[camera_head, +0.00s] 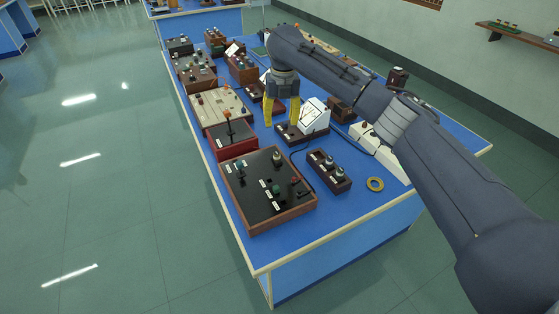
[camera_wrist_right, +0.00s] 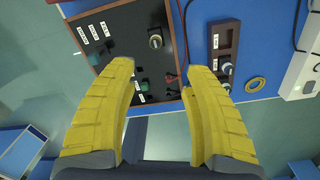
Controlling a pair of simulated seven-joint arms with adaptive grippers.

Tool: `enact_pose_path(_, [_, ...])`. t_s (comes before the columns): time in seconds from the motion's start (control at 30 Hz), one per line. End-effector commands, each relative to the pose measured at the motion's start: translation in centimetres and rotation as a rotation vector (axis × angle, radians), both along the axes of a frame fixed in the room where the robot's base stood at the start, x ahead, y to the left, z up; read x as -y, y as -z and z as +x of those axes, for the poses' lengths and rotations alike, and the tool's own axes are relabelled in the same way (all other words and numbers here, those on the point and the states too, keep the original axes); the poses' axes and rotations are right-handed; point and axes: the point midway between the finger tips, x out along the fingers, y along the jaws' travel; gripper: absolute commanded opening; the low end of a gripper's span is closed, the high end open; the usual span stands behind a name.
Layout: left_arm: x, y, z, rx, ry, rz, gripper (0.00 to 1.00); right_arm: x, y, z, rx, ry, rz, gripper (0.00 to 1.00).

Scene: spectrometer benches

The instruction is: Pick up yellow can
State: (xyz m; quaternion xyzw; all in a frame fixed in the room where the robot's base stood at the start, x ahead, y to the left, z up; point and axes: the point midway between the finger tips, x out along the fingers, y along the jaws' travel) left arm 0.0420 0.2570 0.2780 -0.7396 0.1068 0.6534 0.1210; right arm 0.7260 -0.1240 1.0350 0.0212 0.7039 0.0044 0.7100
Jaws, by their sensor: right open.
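My right gripper (camera_head: 281,112) has yellow fingers and hangs over the blue bench, in front of a white-faced meter (camera_head: 313,117). In the right wrist view its two yellow fingers (camera_wrist_right: 160,75) are spread wide with nothing between them. Beyond them lies a black panel box (camera_wrist_right: 130,35) with knobs and switches. My left gripper is not in view.
The bench (camera_head: 348,204) is crowded with instrument boxes along its left side. The black panel box (camera_head: 262,180) sits at the front, with a small dark knob box (camera_head: 329,170) beside it. A white device (camera_head: 377,147) stands to the right. Bare blue surface shows around the ring.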

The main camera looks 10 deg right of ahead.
Motion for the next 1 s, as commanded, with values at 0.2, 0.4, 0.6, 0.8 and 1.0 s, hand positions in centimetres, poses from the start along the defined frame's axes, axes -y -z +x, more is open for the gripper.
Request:
enact_pose_path(0.2, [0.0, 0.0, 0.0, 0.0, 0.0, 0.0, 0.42, -1.6, -1.0, -0.6, -0.009, -0.078, -0.034, 0.5])
enact_pose_path(0.4, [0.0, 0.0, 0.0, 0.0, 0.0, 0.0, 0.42, -1.6, 1.7, -0.7, -0.012, -0.082, -0.036, 0.5])
enact_pose_path(0.6, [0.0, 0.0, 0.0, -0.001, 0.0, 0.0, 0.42, -1.7, 5.4, -0.7, -0.013, -0.082, -0.034, 0.5])
enact_pose_path(0.8, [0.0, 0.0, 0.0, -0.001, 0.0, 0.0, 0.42, -1.6, 8.6, -0.7, -0.011, -0.081, -0.035, 0.5])
enact_pose_path(1.0, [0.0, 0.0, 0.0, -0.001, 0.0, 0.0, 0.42, -1.7, 10.3, -0.6, -0.009, -0.082, -0.036, 0.5])
